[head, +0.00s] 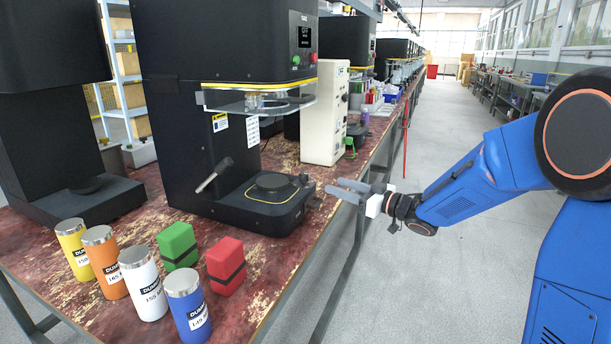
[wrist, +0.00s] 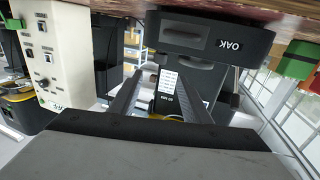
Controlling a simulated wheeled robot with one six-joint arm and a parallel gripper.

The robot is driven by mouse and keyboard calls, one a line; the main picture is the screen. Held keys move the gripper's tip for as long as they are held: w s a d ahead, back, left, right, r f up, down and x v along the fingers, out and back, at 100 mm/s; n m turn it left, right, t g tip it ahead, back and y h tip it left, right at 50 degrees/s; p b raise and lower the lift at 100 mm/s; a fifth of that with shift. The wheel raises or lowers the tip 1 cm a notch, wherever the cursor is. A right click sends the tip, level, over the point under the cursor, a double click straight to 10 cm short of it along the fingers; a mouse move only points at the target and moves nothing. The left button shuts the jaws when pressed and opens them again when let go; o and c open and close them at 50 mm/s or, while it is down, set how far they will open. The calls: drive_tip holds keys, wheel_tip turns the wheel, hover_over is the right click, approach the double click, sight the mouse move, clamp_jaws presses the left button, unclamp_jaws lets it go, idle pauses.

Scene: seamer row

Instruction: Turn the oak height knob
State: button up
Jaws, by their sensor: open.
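The black seamer with the OAK label (wrist: 229,45) shows its base at the top of the wrist view, which looks upside down. In the head view its base (head: 235,207) sits on the worn red bench, with a round plate on top. A rounded grey part (wrist: 186,31) beside the label may be the height knob; I cannot be sure.
A cream control box (head: 325,112) stands behind the base. Yellow, orange, white and blue cylinders (head: 150,290) and green and red blocks (head: 225,266) stand at the bench's near end. The aisle floor (head: 440,150) is clear.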

sight(304, 173)
drive_tip(key=x, duration=1.4)
drive_tip(key=shift+w+a, duration=0.15)
drive_tip(key=c, duration=1.1)
